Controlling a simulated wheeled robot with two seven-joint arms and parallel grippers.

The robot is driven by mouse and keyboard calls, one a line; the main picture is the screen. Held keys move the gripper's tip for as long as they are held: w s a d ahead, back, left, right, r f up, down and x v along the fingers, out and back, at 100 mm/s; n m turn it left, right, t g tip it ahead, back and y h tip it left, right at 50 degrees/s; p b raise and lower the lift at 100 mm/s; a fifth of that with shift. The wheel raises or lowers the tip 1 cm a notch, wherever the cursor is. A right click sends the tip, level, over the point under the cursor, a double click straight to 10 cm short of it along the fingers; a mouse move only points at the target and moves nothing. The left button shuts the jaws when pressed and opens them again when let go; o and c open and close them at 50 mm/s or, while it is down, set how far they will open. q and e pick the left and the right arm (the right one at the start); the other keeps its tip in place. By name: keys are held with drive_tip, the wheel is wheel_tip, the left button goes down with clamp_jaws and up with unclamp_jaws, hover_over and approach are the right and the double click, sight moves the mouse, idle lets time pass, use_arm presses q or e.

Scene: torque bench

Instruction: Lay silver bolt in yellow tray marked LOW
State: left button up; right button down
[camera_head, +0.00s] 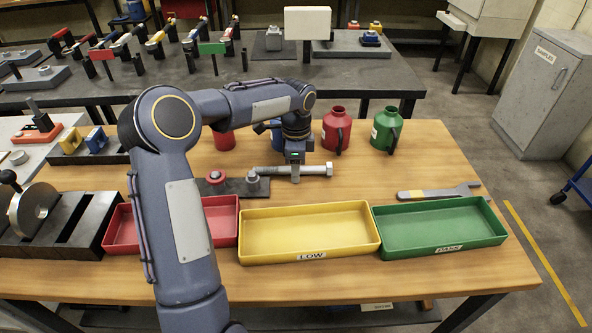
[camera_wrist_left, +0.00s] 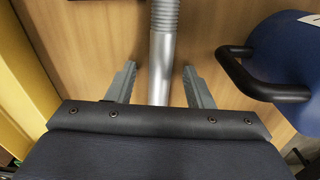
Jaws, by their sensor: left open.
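The silver bolt (camera_head: 312,171) lies across the wooden bench behind the yellow tray, its head to the right and its threaded end (camera_wrist_left: 164,15) at the top of the left wrist view. My left gripper (camera_head: 295,168) is over the bolt, pointing down. In the left wrist view its two fingers (camera_wrist_left: 160,75) are apart, with the bolt's smooth shank between them and gaps on both sides. The yellow tray (camera_head: 310,230), labelled LOW, is empty and stands at the front of the bench. My right gripper is not in view.
A red tray (camera_head: 222,220) and a green tray (camera_head: 438,226) flank the yellow one. Red (camera_head: 336,130) and green (camera_head: 385,130) cans stand behind; a blue can (camera_wrist_left: 285,55) is close to my left gripper. A wrench (camera_head: 438,192) lies behind the green tray.

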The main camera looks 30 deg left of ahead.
use_arm(q)
clamp_jaws()
drive_tip(key=shift+r, duration=0.15)
idle(0.4)
